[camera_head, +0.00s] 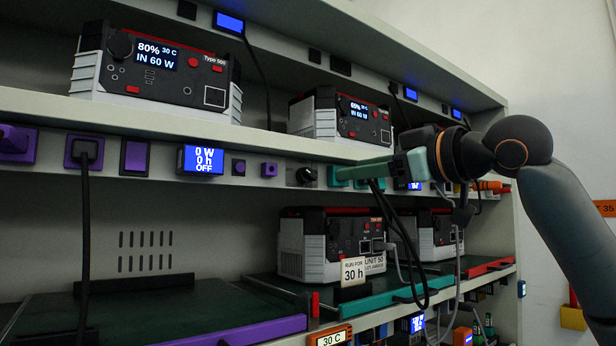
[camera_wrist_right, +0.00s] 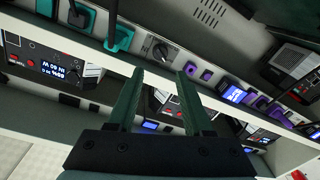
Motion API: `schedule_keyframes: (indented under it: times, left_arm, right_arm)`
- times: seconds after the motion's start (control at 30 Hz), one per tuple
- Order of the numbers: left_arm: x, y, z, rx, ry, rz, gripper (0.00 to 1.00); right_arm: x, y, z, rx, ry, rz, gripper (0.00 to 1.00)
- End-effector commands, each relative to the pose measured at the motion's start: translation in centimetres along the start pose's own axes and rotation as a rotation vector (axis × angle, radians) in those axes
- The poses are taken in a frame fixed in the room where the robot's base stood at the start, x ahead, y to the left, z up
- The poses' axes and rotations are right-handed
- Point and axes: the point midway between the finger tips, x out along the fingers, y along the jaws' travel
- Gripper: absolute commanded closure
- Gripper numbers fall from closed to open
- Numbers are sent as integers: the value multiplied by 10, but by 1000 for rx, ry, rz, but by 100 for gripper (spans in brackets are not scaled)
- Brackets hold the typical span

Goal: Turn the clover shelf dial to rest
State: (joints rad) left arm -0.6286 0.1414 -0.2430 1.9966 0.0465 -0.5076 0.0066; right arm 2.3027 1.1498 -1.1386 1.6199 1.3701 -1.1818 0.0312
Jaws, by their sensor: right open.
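A black rotary dial (camera_head: 306,175) sits on the front rail of the middle shelf, between purple sockets and teal fittings. In the right wrist view the dial (camera_wrist_right: 156,50) is on a grey plate, its grip bar tilted. I see no label reading clover. My right gripper (camera_head: 338,172) reaches in from the right, its green fingers just right of the dial in the head view. In the right wrist view the fingers (camera_wrist_right: 159,72) are apart and empty, with the dial beyond the gap between their tips. My left gripper is not in view.
A blue display (camera_head: 201,160) reading 0 W, 0 h, OFF is left of the dial on the rail. Power units (camera_head: 158,66) stand on the shelf above. Another unit (camera_head: 330,245) stands below on a teal-edged tray. Black cables (camera_head: 400,250) hang near my right gripper.

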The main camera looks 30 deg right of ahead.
Motion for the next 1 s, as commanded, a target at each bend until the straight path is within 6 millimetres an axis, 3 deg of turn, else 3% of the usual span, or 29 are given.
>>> schedule_keyframes:
  times: [0.17,0.5,0.7,0.97,1.0]
  left_arm:
    - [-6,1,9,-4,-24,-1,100]
    - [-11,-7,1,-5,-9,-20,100]
    - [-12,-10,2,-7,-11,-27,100]
    - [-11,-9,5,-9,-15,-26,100]
    - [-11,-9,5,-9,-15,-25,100]
  right_arm:
    - [36,0,-1,-1,-3,0,49]
    - [96,0,-1,-2,-2,0,49]
    - [109,0,0,-2,0,0,49]
    - [110,0,0,-1,0,0,49]
    - [110,0,0,-1,0,1,53]
